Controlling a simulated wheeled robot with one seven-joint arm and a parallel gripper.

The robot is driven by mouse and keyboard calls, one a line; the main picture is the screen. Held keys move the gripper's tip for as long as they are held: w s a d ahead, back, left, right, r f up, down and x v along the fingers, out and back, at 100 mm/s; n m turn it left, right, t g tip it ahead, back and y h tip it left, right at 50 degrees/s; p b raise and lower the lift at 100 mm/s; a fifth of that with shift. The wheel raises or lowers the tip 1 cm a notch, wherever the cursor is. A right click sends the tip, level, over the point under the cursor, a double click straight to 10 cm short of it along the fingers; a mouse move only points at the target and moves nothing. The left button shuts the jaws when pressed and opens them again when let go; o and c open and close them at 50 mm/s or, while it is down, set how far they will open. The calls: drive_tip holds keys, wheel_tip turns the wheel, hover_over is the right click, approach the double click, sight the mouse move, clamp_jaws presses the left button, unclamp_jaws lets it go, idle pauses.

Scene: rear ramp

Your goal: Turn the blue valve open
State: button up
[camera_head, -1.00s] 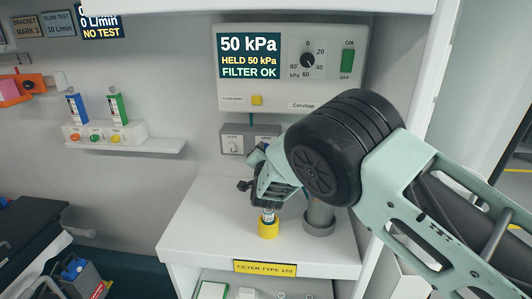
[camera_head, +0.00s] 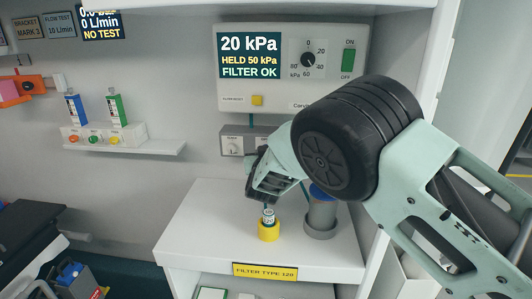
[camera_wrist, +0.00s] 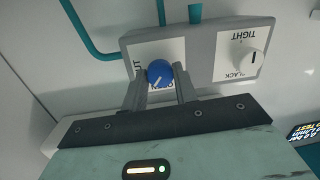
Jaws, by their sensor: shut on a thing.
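The blue valve (camera_wrist: 160,72) is a round knob with a white line, on the front of a grey and white box (camera_wrist: 198,50) in the wrist view. My gripper (camera_wrist: 161,76) is shut on it, one finger at each side. The white line points to the lower left of the picture, between a partly hidden label at the left and one below that the fingers and knob partly cover. In the head view my gripper (camera_head: 262,168) is in front of the box (camera_head: 234,146) and hides the blue valve.
A white knob (camera_wrist: 252,60) sits beside it, marked TIGHT and SLACK. Above is a panel with a screen (camera_head: 249,56) reading 20 kPa, HELD 50 kPa, FILTER OK. Below, a yellow holder (camera_head: 269,233) with a vial and a grey cylinder (camera_head: 320,218) stand on the white shelf (camera_head: 205,215).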

drive_tip(key=shift+a+n+h+p, duration=0.15)
drive_tip(key=shift+n+h+p, duration=0.35)
drive_tip(key=shift+n+p, duration=1.95)
drive_tip(key=shift+n+b, duration=0.9)
drive_tip(key=shift+n, duration=0.25)
drive_tip(key=o, duration=1)
drive_tip(key=shift+c, duration=0.2)
drive_tip(key=s+r+b, duration=0.2)
drive_tip(key=s+b, duration=0.1)
drive_tip(key=s, duration=1.4)
drive_tip(key=shift+s+a+b, duration=0.15)
drive_tip(key=shift+a+b, duration=0.1)
drive_tip(key=shift+b, duration=0.15)
